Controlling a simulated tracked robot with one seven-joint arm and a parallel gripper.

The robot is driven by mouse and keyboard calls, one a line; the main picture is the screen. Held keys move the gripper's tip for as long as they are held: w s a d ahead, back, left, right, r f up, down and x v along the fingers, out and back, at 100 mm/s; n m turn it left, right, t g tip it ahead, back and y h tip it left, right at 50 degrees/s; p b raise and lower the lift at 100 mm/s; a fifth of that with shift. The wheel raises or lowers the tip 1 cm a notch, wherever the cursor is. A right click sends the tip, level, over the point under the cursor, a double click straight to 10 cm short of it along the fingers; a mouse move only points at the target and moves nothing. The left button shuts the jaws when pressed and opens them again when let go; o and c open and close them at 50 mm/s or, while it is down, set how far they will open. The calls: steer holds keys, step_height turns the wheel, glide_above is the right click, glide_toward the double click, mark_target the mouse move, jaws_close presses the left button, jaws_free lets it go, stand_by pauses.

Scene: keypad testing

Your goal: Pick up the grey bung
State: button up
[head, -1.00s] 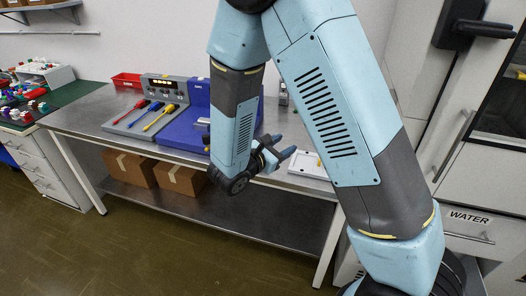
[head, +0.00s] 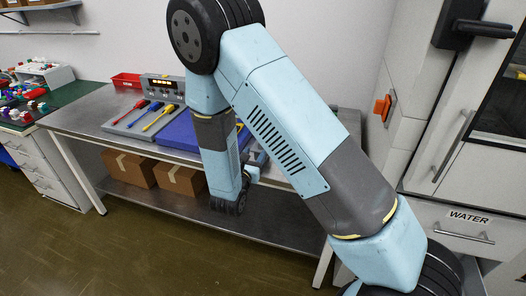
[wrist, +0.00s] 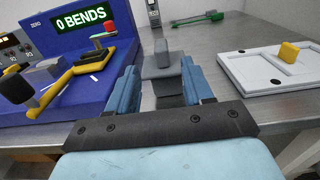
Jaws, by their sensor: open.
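In the wrist view, a small upright grey block (wrist: 162,50), which looks like the grey bung, stands on a darker grey stepped base (wrist: 160,73) on the metal bench. My gripper (wrist: 161,85) is open and empty. Its two blue fingers point toward the grey block, one to each side of the line to it, and the block stands beyond the fingertips. The gap between fingers and block is hard to judge. In the head view my own arm hides the block and most of the gripper.
A blue bend tester (wrist: 65,75) with a "0 BENDS" display and a yellow lever stands close on the left. A white board (wrist: 262,72) with a yellow piece (wrist: 289,51) lies on the right. A green tool (wrist: 202,17) lies behind. Bare metal bench (wrist: 222,103) shows between.

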mark_target(260, 146)
steer(key=shift+x, duration=3.35)
steer(key=shift+d+f, duration=0.1)
steer(key=shift+f, duration=0.05)
steer(key=shift+c, duration=0.5)
jaws_close()
